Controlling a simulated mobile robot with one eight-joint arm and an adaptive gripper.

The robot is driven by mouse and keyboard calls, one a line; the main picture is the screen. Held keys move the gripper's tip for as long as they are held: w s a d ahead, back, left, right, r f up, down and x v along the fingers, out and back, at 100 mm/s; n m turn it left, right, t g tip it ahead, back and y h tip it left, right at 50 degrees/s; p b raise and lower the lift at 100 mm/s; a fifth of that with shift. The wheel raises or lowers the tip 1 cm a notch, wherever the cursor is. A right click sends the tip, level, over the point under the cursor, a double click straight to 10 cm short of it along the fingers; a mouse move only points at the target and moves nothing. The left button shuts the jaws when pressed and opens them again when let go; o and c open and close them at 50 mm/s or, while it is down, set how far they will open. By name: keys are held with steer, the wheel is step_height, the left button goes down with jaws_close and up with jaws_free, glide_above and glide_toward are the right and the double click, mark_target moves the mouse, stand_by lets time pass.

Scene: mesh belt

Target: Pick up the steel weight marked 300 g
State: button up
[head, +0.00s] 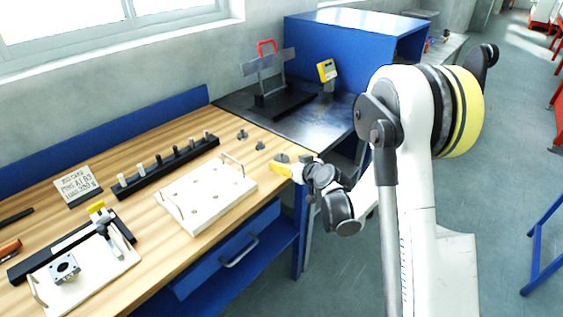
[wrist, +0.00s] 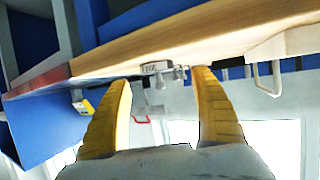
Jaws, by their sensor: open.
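Small grey steel weights stand on the wooden bench near its right end. In the head view two stand apart, one (head: 242,135) behind and one (head: 260,146) in front of it. A third weight (head: 282,158) is close beside the yellow fingers of my gripper (head: 279,170). In the wrist view my gripper (wrist: 162,79) is open and empty. The nearest weight (wrist: 156,67) shows between and beyond the fingertips, with a marking too small to read surely. Smaller weights (wrist: 179,73) show behind it. I cannot tell which is marked 300 g.
A white tray with handles (head: 205,197) lies left of my gripper. A black rack of pegs (head: 168,166) is behind it. A card (head: 77,186) and a fixture (head: 88,262) are farther left. A dark-topped blue bench (head: 335,120) stands behind, right.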

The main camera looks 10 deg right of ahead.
mark_target(282, 157)
steer(key=b+x, duration=0.1)
steer(key=x, duration=0.3)
steer(key=shift+w+b, duration=0.4)
steer(key=shift+w, duration=0.05)
steer(key=shift+c, duration=0.2)
steer(key=c, duration=1.5)
steer(key=shift+o, duration=0.2)
steer(key=shift+r, duration=0.1)
